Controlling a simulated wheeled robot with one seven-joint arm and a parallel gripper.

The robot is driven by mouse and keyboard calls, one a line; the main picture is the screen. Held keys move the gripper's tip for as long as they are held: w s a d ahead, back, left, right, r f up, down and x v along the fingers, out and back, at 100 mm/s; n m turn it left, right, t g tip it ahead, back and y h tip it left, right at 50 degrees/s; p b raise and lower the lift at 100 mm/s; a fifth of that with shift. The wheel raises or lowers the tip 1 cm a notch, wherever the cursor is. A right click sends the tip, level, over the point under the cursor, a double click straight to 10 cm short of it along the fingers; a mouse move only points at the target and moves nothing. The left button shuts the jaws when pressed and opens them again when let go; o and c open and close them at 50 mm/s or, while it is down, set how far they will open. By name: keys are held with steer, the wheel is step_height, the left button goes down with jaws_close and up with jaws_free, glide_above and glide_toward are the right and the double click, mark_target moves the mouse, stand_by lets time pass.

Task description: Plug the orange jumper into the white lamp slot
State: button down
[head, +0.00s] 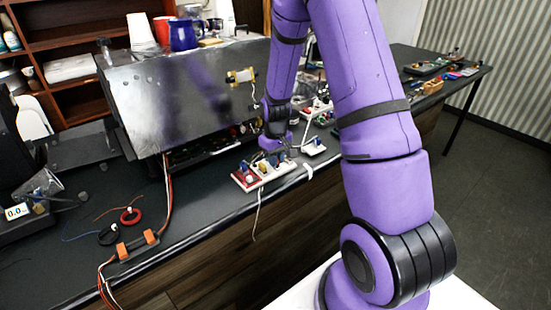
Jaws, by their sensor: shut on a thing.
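My gripper (281,157) is small in the head view, at the end of my arm. It points down close over the row of small boards near the bench's front edge. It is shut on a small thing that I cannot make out. A red board (245,180) and a white board (268,174) with small parts on them lie just left of and below the gripper. Another small white board (315,149) lies to its right. I cannot tell which board has the white lamp slot. I cannot pick out the orange jumper for certain.
A large metal brewer housing (185,95) stands tilted behind the boards, with cups (142,32) on top. Orange connectors (137,245) with wires lie at the front left. A white cable (257,215) hangs over the bench edge. More parts (432,85) lie at the right.

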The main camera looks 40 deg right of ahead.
steer(key=shift+f, duration=0.2)
stand_by(0.5)
steer(key=c, duration=1)
jaws_free()
steer(key=shift+c, duration=0.2)
step_height(320, 180, up, 10)
steer(key=shift+r, duration=0.45)
